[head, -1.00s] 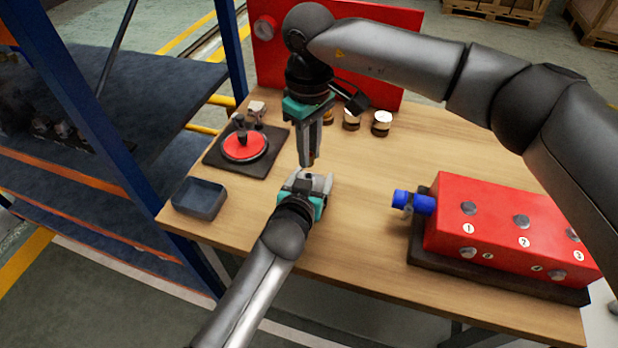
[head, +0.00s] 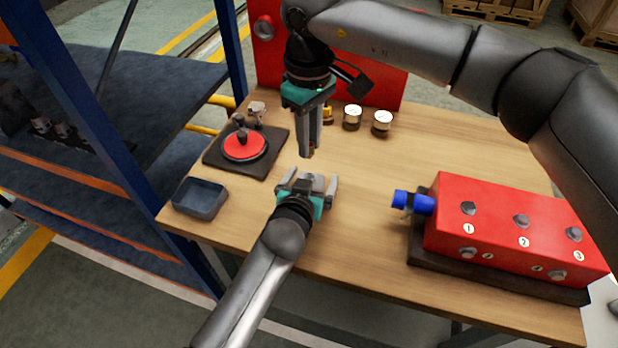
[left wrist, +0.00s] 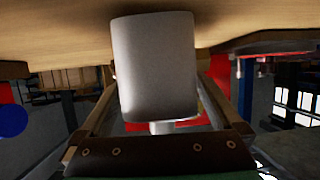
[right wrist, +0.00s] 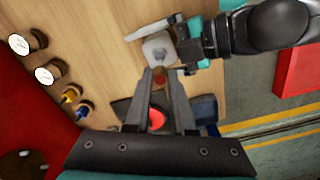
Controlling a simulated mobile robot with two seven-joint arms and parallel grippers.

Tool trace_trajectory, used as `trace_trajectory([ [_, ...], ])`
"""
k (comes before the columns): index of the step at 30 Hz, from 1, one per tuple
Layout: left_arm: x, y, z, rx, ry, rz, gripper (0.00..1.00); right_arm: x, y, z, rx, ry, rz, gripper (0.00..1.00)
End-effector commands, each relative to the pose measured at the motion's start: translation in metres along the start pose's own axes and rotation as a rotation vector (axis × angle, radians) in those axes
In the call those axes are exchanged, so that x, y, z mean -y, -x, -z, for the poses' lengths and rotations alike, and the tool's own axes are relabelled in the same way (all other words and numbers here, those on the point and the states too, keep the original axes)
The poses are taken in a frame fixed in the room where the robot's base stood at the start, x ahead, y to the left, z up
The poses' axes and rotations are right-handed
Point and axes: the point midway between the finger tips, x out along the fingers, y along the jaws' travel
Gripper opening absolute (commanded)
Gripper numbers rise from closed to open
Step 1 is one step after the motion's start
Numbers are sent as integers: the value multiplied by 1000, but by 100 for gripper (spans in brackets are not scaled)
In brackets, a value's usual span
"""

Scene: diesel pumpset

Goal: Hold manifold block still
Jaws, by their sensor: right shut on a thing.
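The red manifold block (head: 500,240) sits on a dark base at the right of the table, with numbered dark knobs and a blue fitting (head: 415,202) at its left end. Both grippers are apart from it, to its left. My left gripper (head: 308,182) is low over the table, its fingers spread. A pale rounded block (left wrist: 155,65) stands between those fingers, with gaps beside it; it also shows in the right wrist view (right wrist: 158,48). My right gripper (head: 309,152) points down just above it, shut on a small brownish piece (right wrist: 160,79) mostly hidden by its fingers.
A dark plate with a red disc (head: 244,146) lies at the table's back left, with a dark tray (head: 200,199) in front. White-topped gauges (head: 382,122) stand near the red back panel (head: 265,60). The blue shelf rack (head: 100,100) flanks the left.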

Motion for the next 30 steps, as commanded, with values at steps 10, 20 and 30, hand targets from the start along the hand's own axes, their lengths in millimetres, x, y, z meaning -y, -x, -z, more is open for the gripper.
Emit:
trace_trajectory([
  [10,0,4,0,0,0,0,100,0,0,0,0,0,0,0],
  [20,0,44,-2,2,1,0,100,0,0,0,0,0,0,0],
  [30,0,96,-1,3,0,-1,100,0,0,0,0,0,0,0],
])
